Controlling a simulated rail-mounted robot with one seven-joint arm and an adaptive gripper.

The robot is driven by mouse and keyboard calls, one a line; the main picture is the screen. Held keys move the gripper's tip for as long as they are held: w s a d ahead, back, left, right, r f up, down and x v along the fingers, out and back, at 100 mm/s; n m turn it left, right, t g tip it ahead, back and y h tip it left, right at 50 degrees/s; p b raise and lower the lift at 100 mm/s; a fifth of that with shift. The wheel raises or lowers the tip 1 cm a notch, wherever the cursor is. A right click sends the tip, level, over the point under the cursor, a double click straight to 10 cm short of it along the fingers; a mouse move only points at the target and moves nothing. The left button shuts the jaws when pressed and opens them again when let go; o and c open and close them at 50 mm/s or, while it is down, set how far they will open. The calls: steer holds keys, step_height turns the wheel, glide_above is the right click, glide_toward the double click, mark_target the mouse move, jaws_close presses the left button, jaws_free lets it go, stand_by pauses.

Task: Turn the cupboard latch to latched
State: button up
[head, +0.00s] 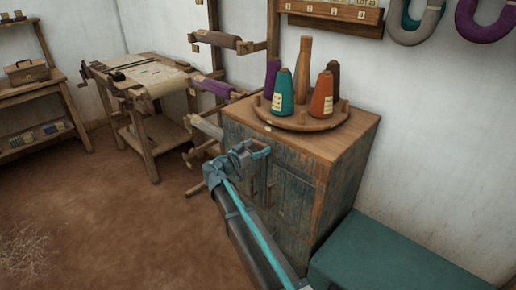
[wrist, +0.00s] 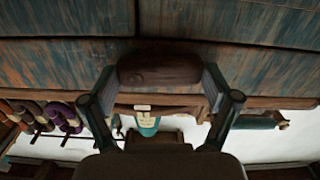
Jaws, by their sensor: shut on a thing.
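The cupboard (head: 292,198) has worn blue-brown doors and a wooden top. Its latch (wrist: 160,68), a dark brown wooden bar with rounded ends, shows in the wrist view between my two fingers. The bar lies crosswise in that view, parallel to the cupboard's top edge, and the gap between the doors (wrist: 135,18) runs toward its left part. My gripper (head: 255,152) is at the upper front of the cupboard in the head view and hides the latch there. In the wrist view my gripper (wrist: 160,80) is shut on the latch, one finger at each end.
A round wooden stand (head: 305,121) with several yarn cones is on the cupboard top. A green bench (head: 385,255) stands to the right of the cupboard. A wooden frame with yarn rolls (head: 215,88) is close on the left.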

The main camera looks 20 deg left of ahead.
steer(key=n+b, duration=0.1)
steer(key=n, duration=0.1)
steer(key=f+n+b, duration=0.1)
steer(key=n, duration=0.1)
steer(key=shift+s+d+f+n+p, duration=0.2)
steer(key=shift+d+n+p, duration=0.1)
steer(key=shift+n, duration=1.9)
steer(key=shift+s+d+f+n+p, duration=0.1)
steer(key=shift+d+f+n+p, duration=0.2)
steer(key=shift+n, duration=1.9)
steer(key=shift+s+d+f+n+p, duration=0.1)
steer(key=shift+d+f+n+p, duration=0.15)
steer(key=shift+n, duration=1.95)
steer(key=o, duration=0.9)
steer(key=shift+r, duration=0.1)
